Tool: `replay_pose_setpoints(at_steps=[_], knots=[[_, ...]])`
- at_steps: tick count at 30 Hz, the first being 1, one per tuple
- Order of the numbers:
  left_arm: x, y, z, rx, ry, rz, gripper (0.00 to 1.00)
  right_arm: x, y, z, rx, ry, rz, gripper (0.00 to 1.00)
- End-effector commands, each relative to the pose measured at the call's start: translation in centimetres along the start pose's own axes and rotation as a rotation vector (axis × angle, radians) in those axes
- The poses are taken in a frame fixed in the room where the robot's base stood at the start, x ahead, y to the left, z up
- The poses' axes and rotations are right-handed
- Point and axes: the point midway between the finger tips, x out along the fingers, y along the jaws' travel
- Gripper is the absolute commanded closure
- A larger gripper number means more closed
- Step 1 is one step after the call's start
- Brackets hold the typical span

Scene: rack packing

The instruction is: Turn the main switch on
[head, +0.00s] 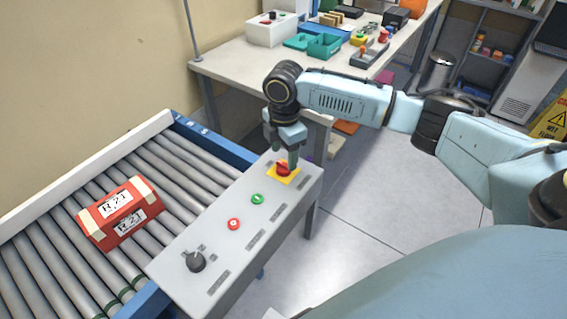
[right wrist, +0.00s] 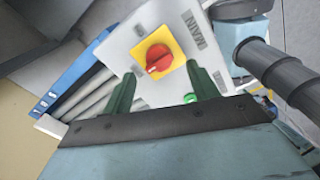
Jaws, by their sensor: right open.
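The main switch is a red rotary knob (head: 283,169) on a yellow plate at the far end of the grey control panel (head: 213,262). In the right wrist view the red knob (right wrist: 158,58) sits on its yellow square beside the label MAIN. My right gripper (head: 290,158) is just above the knob, pointing down. In the right wrist view its two green fingers are apart, with the knob ahead of the gap (right wrist: 160,80). The gripper is open and empty; I cannot tell whether it touches the knob. My left gripper is not in view.
The panel also has a green button (head: 257,199), a red button (head: 233,224) and a black selector knob (head: 196,262). A red box (head: 120,212) lies on the roller conveyor (head: 185,167) to the left. A cluttered table (head: 235,63) stands behind my right arm.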

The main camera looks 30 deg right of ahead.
Motion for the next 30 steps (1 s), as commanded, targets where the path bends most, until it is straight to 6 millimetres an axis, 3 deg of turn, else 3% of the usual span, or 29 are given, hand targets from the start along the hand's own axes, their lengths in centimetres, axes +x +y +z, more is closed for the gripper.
replay_pose_setpoints(at_steps=[3,7,19,28,30], knots=[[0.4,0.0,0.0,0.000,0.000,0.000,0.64,2.2,-0.1,0.0,0.000,-0.001,-0.002,0.41],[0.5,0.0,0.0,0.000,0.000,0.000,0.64,3.5,0.0,0.0,-0.001,-0.001,-0.001,0.41],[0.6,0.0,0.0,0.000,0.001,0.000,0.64,4.1,0.0,0.0,-0.001,-0.001,0.000,0.41],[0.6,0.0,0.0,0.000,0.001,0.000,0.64,4.1,0.0,0.0,-0.001,-0.001,0.000,0.80],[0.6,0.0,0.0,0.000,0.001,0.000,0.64,4.1,0.0,0.0,0.000,-0.001,0.000,0.82]])
